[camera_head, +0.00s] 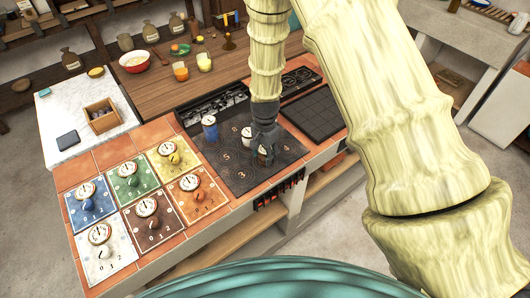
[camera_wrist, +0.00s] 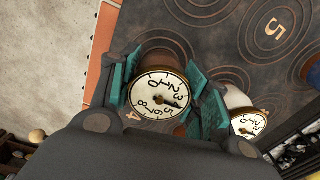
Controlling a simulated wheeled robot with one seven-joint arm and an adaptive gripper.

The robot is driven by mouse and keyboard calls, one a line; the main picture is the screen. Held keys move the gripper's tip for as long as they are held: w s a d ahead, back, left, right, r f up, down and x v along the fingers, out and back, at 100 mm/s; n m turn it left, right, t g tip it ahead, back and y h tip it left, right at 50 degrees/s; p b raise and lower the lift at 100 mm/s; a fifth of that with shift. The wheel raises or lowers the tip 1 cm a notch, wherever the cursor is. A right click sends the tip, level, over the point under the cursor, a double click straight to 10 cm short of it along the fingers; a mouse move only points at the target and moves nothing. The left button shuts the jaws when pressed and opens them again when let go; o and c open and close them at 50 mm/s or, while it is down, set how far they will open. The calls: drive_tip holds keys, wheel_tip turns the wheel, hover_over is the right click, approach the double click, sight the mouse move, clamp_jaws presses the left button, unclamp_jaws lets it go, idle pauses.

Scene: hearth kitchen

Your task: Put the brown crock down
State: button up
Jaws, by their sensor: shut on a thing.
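My gripper (camera_head: 265,152) is over the dark hob (camera_head: 228,178), near its front right part. In the wrist view the teal fingers of my gripper (camera_wrist: 166,94) are shut on both sides of the brown crock (camera_wrist: 160,61). The crock has a brown rim and a white dial on top with numbers and a dark pointer. In the head view my gripper hides most of it. I cannot tell whether its base touches the hob.
A pale crock with a dial (camera_wrist: 248,123) stands close beside the held one; it shows behind my gripper in the head view (camera_head: 246,132). A blue crock (camera_head: 209,129) stands at the hob's back left. Coloured dial panels (camera_head: 133,178) lie left. The hob's front left is clear.

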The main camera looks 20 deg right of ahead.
drive_tip(key=shift+f, duration=0.15)
drive_tip(key=o, duration=1.2)
drive_tip(key=shift+r+b, duration=1.75)
drive_tip(key=shift+r, duration=4.4)
